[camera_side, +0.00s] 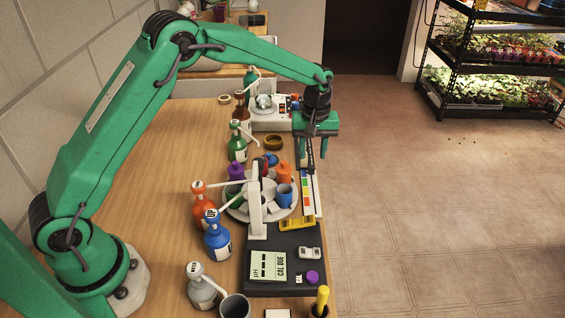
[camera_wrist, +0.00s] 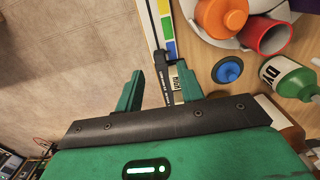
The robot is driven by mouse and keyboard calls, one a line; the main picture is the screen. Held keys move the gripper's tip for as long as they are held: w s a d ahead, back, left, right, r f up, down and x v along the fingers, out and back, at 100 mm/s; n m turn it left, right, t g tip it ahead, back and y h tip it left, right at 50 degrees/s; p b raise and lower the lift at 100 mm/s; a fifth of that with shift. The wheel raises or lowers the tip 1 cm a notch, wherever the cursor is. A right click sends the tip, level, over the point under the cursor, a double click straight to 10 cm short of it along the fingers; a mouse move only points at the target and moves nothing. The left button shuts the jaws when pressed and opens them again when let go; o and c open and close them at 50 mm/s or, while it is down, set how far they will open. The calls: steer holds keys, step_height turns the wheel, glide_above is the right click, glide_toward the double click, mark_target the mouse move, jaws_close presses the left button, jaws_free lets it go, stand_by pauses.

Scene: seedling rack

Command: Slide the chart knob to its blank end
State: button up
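The colour chart (camera_side: 308,190) is a narrow pale strip with coloured patches at the bench's right edge. In the wrist view, green, blue and yellow patches of the chart (camera_wrist: 169,47) show at the top centre. A slim black bar (camera_wrist: 158,55) with small lettering runs along the chart and ends between my fingers; I cannot tell whether its dark end is the knob. My gripper (camera_wrist: 160,84) is open, with one finger on each side of the bar's end. In the side view, my gripper (camera_side: 310,154) points down over the chart's far end. Contact cannot be told.
A round carousel (camera_side: 236,212) with coloured cups stands left of the chart. Pump bottles (camera_side: 216,240) line its left. A dark pH meter (camera_side: 285,245) is in front. A blue cap (camera_wrist: 227,70) lies right of my fingers. Open floor lies to the chart's right in the side view.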

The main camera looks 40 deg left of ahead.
mark_target(311, 166)
steer(key=shift+f, duration=2.55)
jaws_close()
